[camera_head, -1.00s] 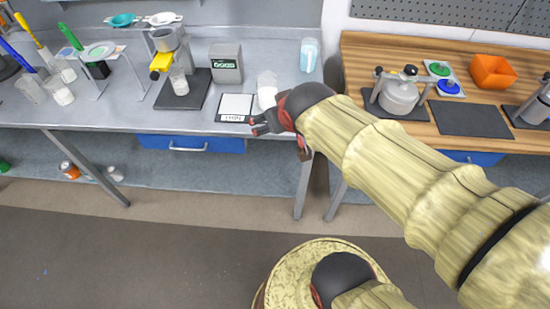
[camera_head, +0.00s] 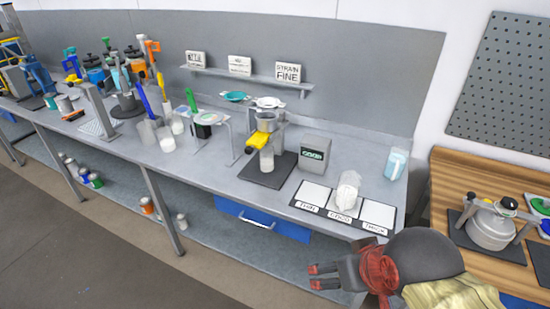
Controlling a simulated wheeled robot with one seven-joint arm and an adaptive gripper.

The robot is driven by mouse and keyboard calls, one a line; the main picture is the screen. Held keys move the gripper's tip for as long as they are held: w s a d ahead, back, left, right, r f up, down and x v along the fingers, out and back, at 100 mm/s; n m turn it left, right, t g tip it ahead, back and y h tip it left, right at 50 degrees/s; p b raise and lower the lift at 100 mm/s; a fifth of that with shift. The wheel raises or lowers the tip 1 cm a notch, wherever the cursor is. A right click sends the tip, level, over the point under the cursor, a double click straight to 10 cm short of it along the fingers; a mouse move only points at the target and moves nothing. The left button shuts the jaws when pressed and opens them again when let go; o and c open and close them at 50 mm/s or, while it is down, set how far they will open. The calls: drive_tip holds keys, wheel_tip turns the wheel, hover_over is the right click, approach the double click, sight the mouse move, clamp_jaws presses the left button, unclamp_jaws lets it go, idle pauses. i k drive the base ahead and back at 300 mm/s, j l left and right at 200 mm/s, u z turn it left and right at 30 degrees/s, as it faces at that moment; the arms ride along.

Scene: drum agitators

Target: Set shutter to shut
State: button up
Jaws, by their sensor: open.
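A grey cup on a stand (camera_head: 268,120) is on the steel bench, with a yellow handle-like part (camera_head: 257,141) sticking out at its front left. This yellow part may be the shutter; its setting is too small to tell. A clear beaker with pale contents (camera_head: 267,159) stands under the cup on a dark base plate (camera_head: 259,179). My gripper (camera_head: 314,276) is open and empty at the lower right, in front of the bench, well apart from the stand. Its red-tipped fingers point left.
A display box (camera_head: 314,153) stands right of the stand. A blue-tinted jug (camera_head: 396,164) stands behind. A wooden bench (camera_head: 455,165) with a lidded pot is at the right.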

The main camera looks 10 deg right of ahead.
sight(259, 139)
drive_tip(key=i+j, duration=0.1)
drive_tip(key=j, duration=0.3)
drive_tip(key=i+j, duration=0.1)
drive_tip(key=j, duration=0.35)
drive_tip(key=i+j, duration=0.1)
drive_tip(key=j, duration=0.3)
drive_tip(key=i+j, duration=0.1)
drive_tip(key=j, duration=0.35)
